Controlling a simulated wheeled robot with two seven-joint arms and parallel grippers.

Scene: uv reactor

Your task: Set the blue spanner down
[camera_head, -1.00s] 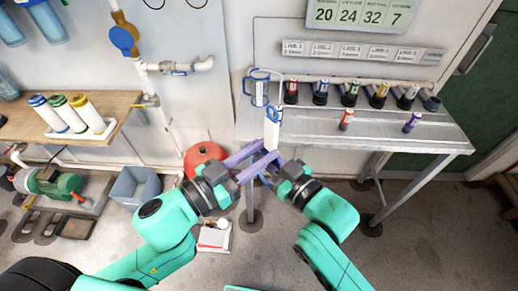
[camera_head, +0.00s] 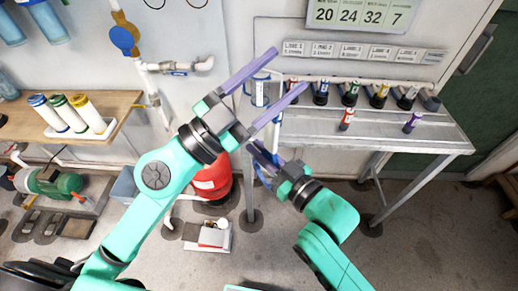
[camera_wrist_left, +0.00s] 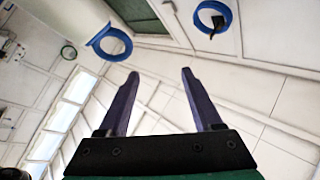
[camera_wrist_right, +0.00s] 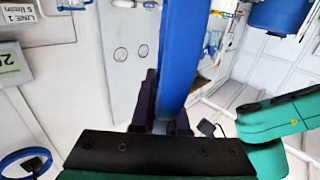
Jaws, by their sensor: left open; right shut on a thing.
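The blue spanner (camera_wrist_right: 182,50) runs up large through the right wrist view, between the fingers of my right gripper (camera_wrist_right: 163,115). In the head view my right gripper (camera_head: 258,158) is beside the left front of the metal table, shut on the spanner. Only a little blue shows at its fingers there, and the spanner's far end is unclear. My left gripper (camera_head: 283,72) is open and empty, its long purple fingers wide apart over the table's left end. It also shows empty in the left wrist view (camera_wrist_left: 160,75).
The metal table (camera_head: 375,135) carries a row of coloured-capped cylinders along its back, with a red one (camera_head: 347,118) and a purple one (camera_head: 412,122) nearer the front. A red vessel (camera_head: 212,182) stands on the floor below my left arm. The table's middle front is bare.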

